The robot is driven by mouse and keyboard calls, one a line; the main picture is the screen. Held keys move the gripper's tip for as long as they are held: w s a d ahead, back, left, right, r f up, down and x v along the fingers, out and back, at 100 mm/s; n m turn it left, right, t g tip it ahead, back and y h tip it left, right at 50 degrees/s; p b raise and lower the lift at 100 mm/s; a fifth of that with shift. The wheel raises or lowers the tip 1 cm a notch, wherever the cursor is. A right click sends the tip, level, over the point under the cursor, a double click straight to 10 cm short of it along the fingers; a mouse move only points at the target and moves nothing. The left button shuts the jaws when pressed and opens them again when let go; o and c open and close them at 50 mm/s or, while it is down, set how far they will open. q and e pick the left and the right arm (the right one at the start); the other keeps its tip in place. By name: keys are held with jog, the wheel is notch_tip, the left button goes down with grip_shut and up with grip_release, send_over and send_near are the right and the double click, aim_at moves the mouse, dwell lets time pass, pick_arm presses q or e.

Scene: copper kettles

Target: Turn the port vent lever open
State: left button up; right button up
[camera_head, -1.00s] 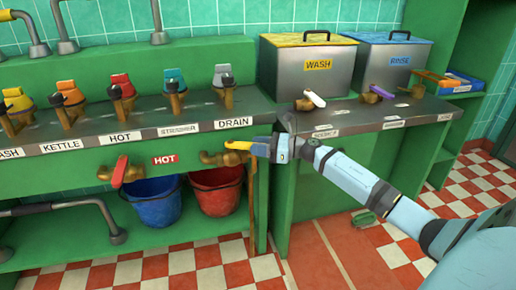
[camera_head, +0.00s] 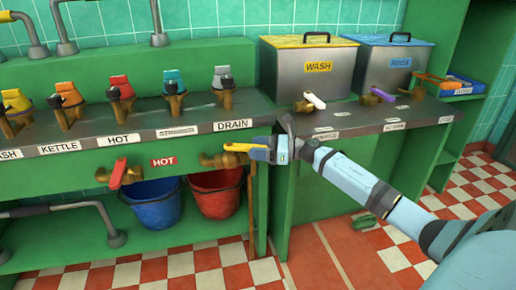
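A brass valve (camera_head: 217,160) with a yellow lever (camera_head: 237,147) sits on the green front below the DRAIN label. The lever lies roughly level and points along the counter front. My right gripper (camera_head: 260,152) is at the right end of this lever and overlaps it. Its fingertips are small and partly hidden, so I cannot tell whether they are shut on the lever. No label reading port vent is legible. My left gripper is not in view.
A red lever (camera_head: 120,172) is by the HOT sign. Blue (camera_head: 157,203) and red (camera_head: 216,191) buckets stand below. Several coloured taps line the counter (camera_head: 190,118). WASH (camera_head: 318,67) and RINSE (camera_head: 399,62) bins stand at the back right. Checkered floor is open in front.

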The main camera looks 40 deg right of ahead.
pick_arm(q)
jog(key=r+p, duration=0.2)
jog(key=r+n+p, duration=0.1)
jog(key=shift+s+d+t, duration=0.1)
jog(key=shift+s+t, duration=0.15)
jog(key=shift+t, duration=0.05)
pick_arm(e)
jog(key=v, duration=1.4)
jog(key=shift+w, duration=0.15)
